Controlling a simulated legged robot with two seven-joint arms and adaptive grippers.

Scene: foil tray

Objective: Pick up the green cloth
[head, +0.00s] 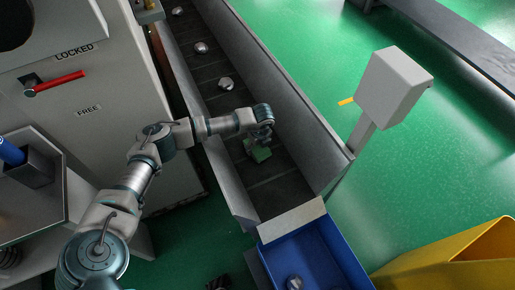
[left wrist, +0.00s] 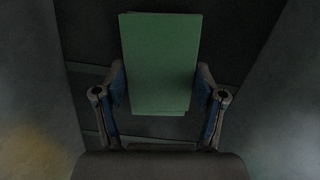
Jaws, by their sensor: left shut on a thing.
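The green cloth (head: 259,153) is a folded, block-like piece over the dark conveyor channel in the head view. In the left wrist view the green cloth (left wrist: 160,62) stands between the two fingers as a flat rectangle. My left gripper (head: 262,139) reaches down into the channel from the left, and its fingers (left wrist: 160,96) are shut on the cloth's two sides. I cannot tell whether the cloth still touches the belt. My right gripper is not in view.
The conveyor channel has tall metal side walls (head: 290,110) and carries several shiny metal pieces (head: 226,84). A blue bin (head: 335,255) stands at its lower end. A grey box on a post (head: 392,88) is to the right, a yellow container (head: 450,268) at lower right.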

